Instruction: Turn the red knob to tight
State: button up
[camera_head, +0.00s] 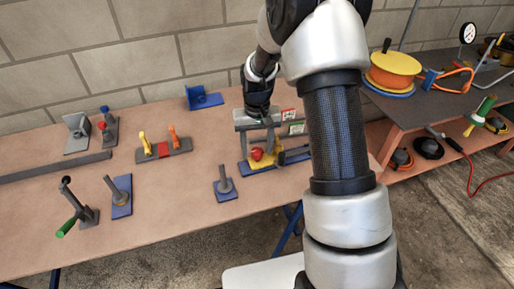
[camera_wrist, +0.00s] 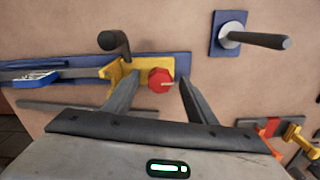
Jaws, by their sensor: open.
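The red knob (camera_wrist: 160,79) sits on a yellow bracket (camera_wrist: 123,72) fixed to a blue base (camera_wrist: 180,64) on the table. A thin pale mark shows on the knob's face. In the head view the red knob (camera_head: 257,154) is just below my gripper (camera_head: 258,142). My gripper (camera_wrist: 158,82) is open in the wrist view, with one finger on each side of the knob. Whether a finger touches the knob or the bracket, I cannot tell. Any tight marking is not visible.
A grey post on a blue plate (camera_head: 225,190) stands left of the knob's fixture. Yellow and orange levers (camera_head: 162,147) stand further left. A green-handled lever (camera_head: 75,216) is near the front left. A dark table (camera_head: 440,95) with an orange reel (camera_head: 393,68) is at right.

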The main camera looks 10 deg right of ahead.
aim_at(257, 151)
notch_tip(257, 151, up, 17)
jog(key=p, duration=0.2)
jog(key=shift+r, duration=0.15)
dwell(0.3)
jog(key=s+r+t, duration=0.3)
jog(key=s+r, duration=0.8)
jog(key=s, duration=0.1)
jog(key=s+r+t, duration=0.1)
jog(key=s+t, duration=0.2)
jog(key=s, duration=1)
notch_tip(257, 151, up, 13)
jog(key=p, duration=1.3)
jog(key=shift+f+n, duration=0.2)
jog(key=shift+n, duration=0.2)
jog(key=shift+s, duration=0.1)
